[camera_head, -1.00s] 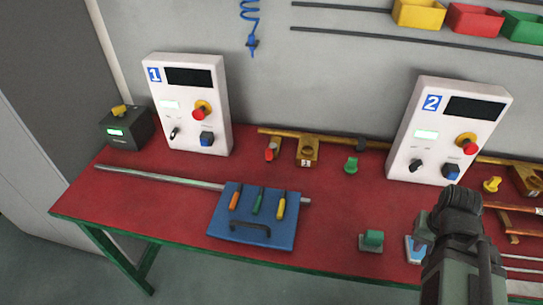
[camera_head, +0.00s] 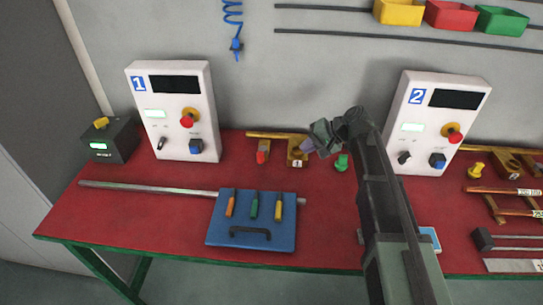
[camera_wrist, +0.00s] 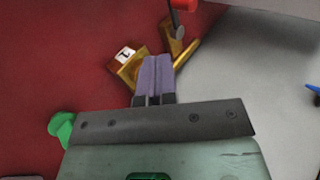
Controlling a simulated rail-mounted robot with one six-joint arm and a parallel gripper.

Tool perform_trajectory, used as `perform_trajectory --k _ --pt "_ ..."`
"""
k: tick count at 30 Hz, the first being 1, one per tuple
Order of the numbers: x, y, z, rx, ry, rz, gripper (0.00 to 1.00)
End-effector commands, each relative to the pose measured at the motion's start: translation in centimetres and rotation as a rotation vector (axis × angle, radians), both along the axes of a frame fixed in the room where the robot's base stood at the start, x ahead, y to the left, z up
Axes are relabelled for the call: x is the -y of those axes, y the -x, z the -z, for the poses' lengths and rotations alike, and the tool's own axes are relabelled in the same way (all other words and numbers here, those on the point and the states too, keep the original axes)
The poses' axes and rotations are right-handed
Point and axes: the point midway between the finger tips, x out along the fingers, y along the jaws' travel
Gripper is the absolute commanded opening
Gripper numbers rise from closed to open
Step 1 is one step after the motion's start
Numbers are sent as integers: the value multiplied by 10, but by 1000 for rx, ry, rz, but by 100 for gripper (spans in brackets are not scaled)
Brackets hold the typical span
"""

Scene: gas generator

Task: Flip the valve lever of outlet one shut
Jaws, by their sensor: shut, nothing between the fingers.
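Outlet one is a brass fitting (camera_head: 297,150) with a white "1" label, on the brass pipe along the back of the red table; it also shows in the wrist view (camera_wrist: 133,72). A red-handled part (camera_head: 262,152), apparently the valve lever, is left of the label; its red grip shows at the top of the wrist view (camera_wrist: 183,5). My gripper (camera_head: 307,147) is just right of the labelled fitting in the head view. In the wrist view its purple fingers (camera_wrist: 157,72) are pressed together and empty, overlapping the brass; I cannot tell whether they touch.
Panel 1 (camera_head: 172,110) stands at the left and panel 2 (camera_head: 438,120) at the right. A green knob (camera_head: 343,162) is near my gripper. A blue board (camera_head: 250,240) with coloured-handled tools and a long metal rod (camera_head: 150,189) lie in front.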

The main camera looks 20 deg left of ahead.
Motion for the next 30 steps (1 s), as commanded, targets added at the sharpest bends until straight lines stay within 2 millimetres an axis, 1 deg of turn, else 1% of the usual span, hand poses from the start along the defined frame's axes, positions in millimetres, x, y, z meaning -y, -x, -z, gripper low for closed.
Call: perform_trajectory --k 4,7,12,18,19,20,21,24,27,30 --pt "-7 1 10 0 1 -1 0" --pt "-18 1 23 0 1 -3 0" --pt "-45 3 51 0 1 -3 0" --pt "-77 5 78 0 1 -3 0" --pt "-83 5 70 1 1 -4 0" --pt "-89 6 69 1 1 -4 0" --pt "-95 7 68 0 1 -3 0" --pt "-106 7 68 1 2 -2 0" --pt "-112 8 68 1 2 -2 0" --pt "-113 8 68 1 2 -1 0"
